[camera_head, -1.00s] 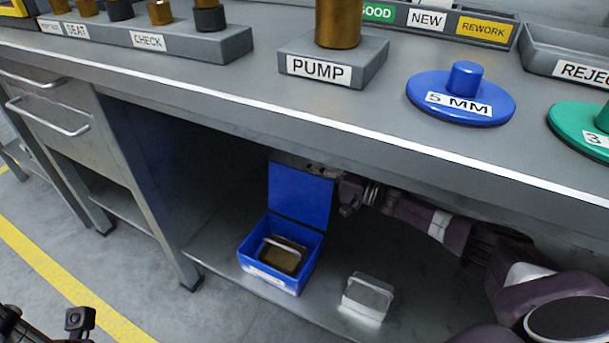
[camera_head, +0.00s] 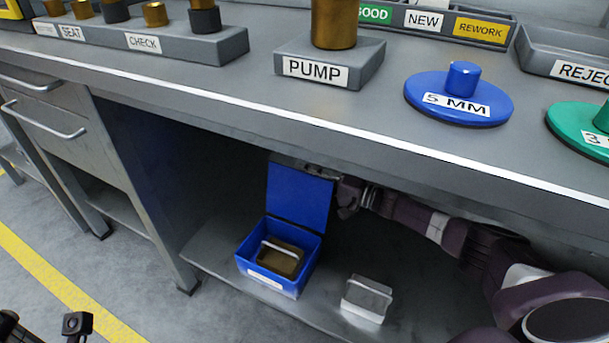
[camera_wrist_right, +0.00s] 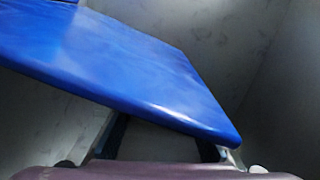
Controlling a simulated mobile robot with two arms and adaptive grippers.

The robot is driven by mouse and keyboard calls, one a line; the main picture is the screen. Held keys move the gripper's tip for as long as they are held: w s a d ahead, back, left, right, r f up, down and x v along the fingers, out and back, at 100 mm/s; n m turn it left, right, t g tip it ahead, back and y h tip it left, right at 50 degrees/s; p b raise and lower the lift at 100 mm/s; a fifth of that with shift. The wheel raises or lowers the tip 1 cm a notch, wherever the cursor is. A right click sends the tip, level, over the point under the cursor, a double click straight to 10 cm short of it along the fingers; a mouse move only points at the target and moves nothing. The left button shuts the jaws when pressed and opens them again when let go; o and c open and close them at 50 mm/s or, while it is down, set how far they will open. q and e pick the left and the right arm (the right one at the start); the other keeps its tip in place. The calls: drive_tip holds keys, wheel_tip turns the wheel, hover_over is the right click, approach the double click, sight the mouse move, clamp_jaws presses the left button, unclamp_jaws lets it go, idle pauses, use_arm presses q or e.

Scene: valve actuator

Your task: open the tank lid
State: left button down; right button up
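The tank is a blue open-topped box (camera_head: 261,274) on the shelf under the bench. Its blue lid (camera_head: 299,194) stands raised, roughly upright, at the back of the box. A brown block with a pale handle (camera_head: 279,259) lies inside the tank. My right gripper (camera_head: 345,198) is beside the lid's upper right edge, under the bench top. In the right wrist view the lid (camera_wrist_right: 120,65) crosses in front of the fingers and hides their tips, so their opening and any grip are unclear. Dark parts, probably my left gripper (camera_head: 45,328), show at the lower left corner.
A grey-white block with a handle (camera_head: 367,298) stands on the shelf right of the tank. The bench front edge (camera_head: 330,125) overhangs my right arm. On the bench are a PUMP block (camera_head: 330,66) and a blue 5 MM disc (camera_head: 459,98). The shelf left of the tank is clear.

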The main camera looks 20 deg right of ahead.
drive_tip(key=v, duration=1.2)
idle(0.3)
